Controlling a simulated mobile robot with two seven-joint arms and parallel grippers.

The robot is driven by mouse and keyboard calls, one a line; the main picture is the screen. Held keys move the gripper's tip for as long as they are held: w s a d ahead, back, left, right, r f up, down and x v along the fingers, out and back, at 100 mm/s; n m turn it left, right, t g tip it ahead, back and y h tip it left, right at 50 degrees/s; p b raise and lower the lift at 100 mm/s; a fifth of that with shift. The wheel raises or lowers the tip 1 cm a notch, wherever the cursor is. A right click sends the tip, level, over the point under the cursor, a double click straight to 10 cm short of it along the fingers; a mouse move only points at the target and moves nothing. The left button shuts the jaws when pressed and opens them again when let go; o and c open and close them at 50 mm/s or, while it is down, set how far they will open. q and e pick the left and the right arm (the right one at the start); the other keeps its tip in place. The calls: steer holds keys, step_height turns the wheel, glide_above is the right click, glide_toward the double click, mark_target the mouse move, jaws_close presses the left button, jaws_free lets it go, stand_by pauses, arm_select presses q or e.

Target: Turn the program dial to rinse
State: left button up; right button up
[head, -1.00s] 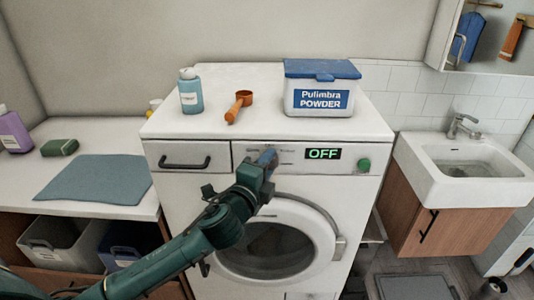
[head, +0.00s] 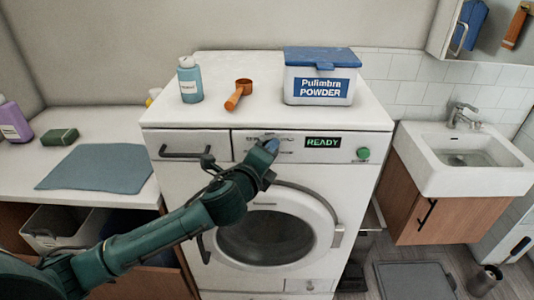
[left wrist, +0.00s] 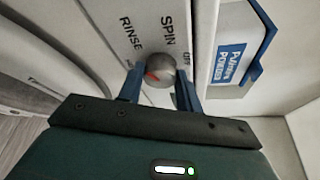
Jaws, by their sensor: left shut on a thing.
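The program dial (left wrist: 161,70) is a round grey knob with a red mark, on the washing machine's (head: 345,176) front panel. In the left wrist view the words RINSE and SPIN stand beyond it and OFF to its right. The red mark is on the dial's left side. My left gripper (head: 271,148) is shut on the dial, with one blue finger on each side of it. In the head view the gripper hides the dial. The display (head: 322,142) reads READY. My right gripper is not in view.
A green button (head: 363,153) is right of the display. The drawer handle (head: 187,153) is left of my gripper and the round door (head: 335,237) is below.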

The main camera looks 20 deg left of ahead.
arm_select(q)
steer(key=o, duration=1)
steer(key=s+a+r+b, duration=0.1)
steer(key=s+r+b, duration=0.1)
steer(key=s, duration=1.1)
